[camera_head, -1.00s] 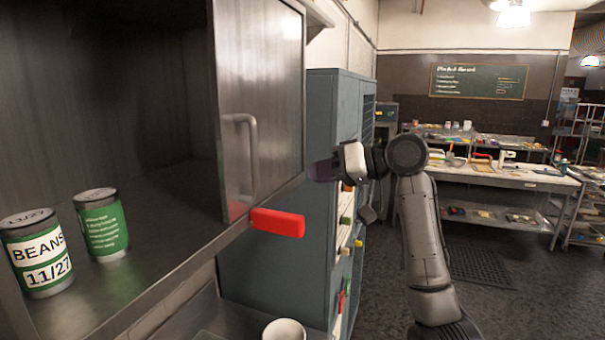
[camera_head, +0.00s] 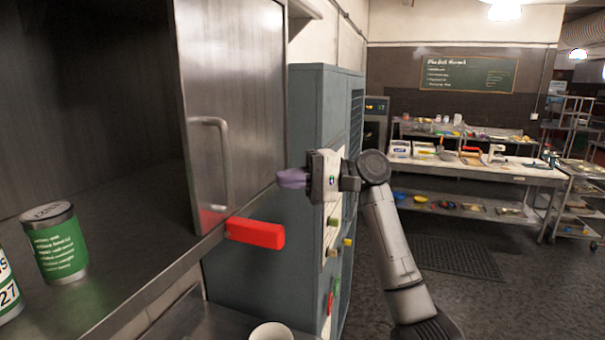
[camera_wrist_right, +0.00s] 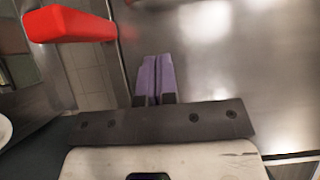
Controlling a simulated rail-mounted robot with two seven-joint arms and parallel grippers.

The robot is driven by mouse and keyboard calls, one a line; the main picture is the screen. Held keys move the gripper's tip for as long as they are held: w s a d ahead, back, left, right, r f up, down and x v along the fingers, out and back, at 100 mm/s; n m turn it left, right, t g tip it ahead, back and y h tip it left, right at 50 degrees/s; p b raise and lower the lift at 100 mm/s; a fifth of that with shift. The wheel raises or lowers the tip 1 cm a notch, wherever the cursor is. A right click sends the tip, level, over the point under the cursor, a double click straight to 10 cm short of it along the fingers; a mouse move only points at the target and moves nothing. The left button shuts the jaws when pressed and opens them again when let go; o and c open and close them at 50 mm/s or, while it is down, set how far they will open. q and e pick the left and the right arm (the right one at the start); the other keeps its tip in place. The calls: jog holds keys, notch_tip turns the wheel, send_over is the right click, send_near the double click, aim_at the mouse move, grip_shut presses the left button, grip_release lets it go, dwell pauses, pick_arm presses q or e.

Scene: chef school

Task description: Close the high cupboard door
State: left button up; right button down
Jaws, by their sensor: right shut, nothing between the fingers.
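The high cupboard's steel door (camera_head: 250,90) has a vertical bar handle (camera_head: 222,165) and covers the right part of the front. The cupboard's left part stands open and shows its dark inside. My right gripper (camera_head: 290,178) is just right of the door's right edge in the head view, its purple fingers pointing left and shut with nothing between them. In the right wrist view the fingers (camera_wrist_right: 155,80) are together in front of a shiny steel surface. I cannot tell whether they touch it. My left gripper is not in view.
A green-labelled can (camera_head: 57,245) and part of another (camera_head: 8,290) stand inside the cupboard. A red block-like piece (camera_head: 256,233) sticks out at its lower edge. A blue-grey cabinet (camera_head: 305,120) stands behind. A white cup (camera_head: 271,332) is below. Floor to the right is open.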

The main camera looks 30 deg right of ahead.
jog(key=a+p, duration=0.1)
jog(key=a, duration=0.6)
jog(key=shift+p, duration=0.4)
jog(key=shift+s+a, duration=0.15)
jog(key=shift+a, duration=0.3)
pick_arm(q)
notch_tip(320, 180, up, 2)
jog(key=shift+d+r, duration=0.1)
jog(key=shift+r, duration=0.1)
pick_arm(e)
jog(key=shift+s+a, duration=0.1)
